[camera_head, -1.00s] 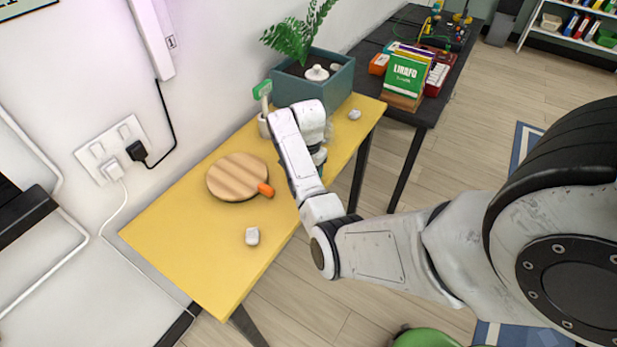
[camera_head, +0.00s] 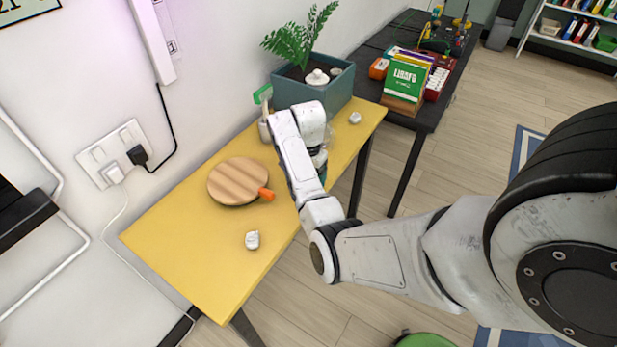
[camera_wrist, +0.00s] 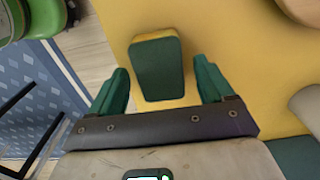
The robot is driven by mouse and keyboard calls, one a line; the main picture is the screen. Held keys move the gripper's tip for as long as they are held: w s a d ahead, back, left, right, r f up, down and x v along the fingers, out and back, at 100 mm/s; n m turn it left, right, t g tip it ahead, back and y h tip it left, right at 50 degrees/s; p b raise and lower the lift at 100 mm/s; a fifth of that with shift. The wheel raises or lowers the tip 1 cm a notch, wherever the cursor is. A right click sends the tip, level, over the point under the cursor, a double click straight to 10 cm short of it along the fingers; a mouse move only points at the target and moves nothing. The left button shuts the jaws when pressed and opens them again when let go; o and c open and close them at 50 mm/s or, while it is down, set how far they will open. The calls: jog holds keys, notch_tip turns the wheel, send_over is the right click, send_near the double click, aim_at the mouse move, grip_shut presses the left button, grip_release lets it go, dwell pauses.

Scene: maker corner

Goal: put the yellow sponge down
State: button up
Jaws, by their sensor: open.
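The yellow sponge (camera_wrist: 158,68), with a dark green pad on its upper face, rests on the yellow table (camera_wrist: 220,35) in the wrist view, close to the table's edge. My gripper (camera_wrist: 161,85) is open, with one green finger on each side of the sponge. Gaps show between both fingers and the sponge. In the head view my gripper (camera_head: 320,165) is over the right part of the table (camera_head: 200,250), mostly covered by my wrist. The sponge is hidden there behind my arm.
A round wooden board (camera_head: 236,180) with an orange handle lies left of my arm. White lumps (camera_head: 252,240) lie on the table. A planter (camera_head: 335,90) stands at the back. A dark table (camera_head: 430,110) with books (camera_head: 405,78) is beyond. The table's front left is clear.

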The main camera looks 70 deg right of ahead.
notch_tip(320, 180, up, 11)
jog(key=p, duration=0.1)
jog(key=shift+r, duration=0.2)
jog(key=s+a+f+n+h, duration=0.15)
jog(key=a+f+n, duration=0.3)
jog(key=a, duration=0.45)
jog(key=s+a+f+n, duration=0.2)
jog(key=a+f+n, duration=0.1)
jog(key=a+n, duration=0.4)
jog(key=s+a+n, duration=0.4)
jog(key=a, duration=0.4)
jog(key=s+a+f+n+t+y, duration=0.1)
jog(key=s+a+n, duration=0.3)
jog(key=a, duration=0.4)
jog(key=shift+s+a+f, duration=0.15)
jog(key=shift+o, duration=0.2)
jog(key=shift+n, duration=0.25)
